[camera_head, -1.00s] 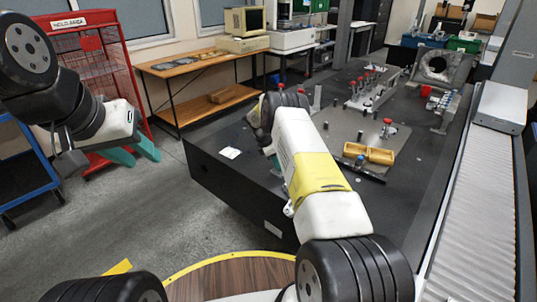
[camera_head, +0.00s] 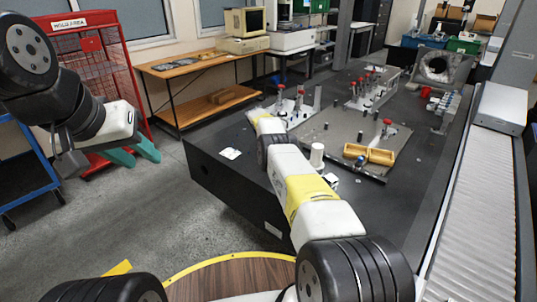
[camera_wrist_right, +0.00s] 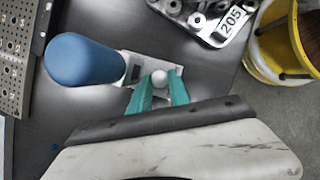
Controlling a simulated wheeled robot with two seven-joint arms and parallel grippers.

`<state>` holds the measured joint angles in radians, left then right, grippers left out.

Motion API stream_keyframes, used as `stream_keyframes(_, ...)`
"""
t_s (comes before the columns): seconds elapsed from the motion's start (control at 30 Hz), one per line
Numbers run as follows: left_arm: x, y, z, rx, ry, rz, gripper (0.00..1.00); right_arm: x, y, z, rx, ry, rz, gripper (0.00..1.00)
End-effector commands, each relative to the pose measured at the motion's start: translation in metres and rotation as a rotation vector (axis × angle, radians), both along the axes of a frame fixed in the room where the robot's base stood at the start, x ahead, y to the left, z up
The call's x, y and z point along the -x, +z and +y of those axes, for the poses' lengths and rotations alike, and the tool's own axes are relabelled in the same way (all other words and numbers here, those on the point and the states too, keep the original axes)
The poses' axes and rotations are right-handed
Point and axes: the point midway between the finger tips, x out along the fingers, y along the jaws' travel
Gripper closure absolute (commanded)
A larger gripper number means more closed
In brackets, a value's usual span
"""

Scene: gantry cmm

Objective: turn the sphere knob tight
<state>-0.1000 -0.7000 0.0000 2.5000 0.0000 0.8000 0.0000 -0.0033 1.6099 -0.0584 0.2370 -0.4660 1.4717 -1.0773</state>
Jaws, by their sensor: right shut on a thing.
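The sphere knob (camera_wrist_right: 160,78) is a small pale ball on a light grey metal fixture (camera_wrist_right: 133,68) in the right wrist view. My right gripper (camera_wrist_right: 159,88) has its teal fingers on both sides of the ball and is shut on it. A large blue rounded cylinder (camera_wrist_right: 84,60) joins the left end of the fixture. In the head view my right arm covers the right gripper and the knob. My left gripper (camera_head: 134,154) hangs empty over the floor at the left, its teal fingers apart.
A roller conveyor (camera_head: 480,190) runs along the right.

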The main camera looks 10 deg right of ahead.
Motion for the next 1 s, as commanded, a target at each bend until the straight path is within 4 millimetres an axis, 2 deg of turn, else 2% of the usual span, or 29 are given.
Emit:
stream_keyframes(0.4, 0.0, 0.0, 0.0, 0.0, 0.0, 0.0, 0.64, 0.001, 0.0, 0.002, -0.004, -0.003, 0.002, 1.0)
stream_keyframes(0.43, 0.0, 0.0, 0.0, 0.0, 0.0, 0.0, 0.64, 0.001, 0.0, 0.002, -0.004, -0.002, 0.002, 0.73)
stream_keyframes(0.53, 0.0, 0.0, 0.0, 0.0, 0.0, 0.0, 0.64, 0.0, 0.0, 0.002, -0.004, -0.002, 0.001, 0.55)
stream_keyframes(0.83, 0.0, 0.0, 0.0, 0.0, 0.0, 0.0, 0.64, 0.0, 0.003, 0.002, -0.002, -0.003, 0.0, 0.55)
stream_keyframes(1.0, 0.0, 0.0, 0.0, 0.0, 0.0, 0.0, 0.64, -0.002, 0.022, 0.008, -0.003, -0.004, -0.001, 0.55)
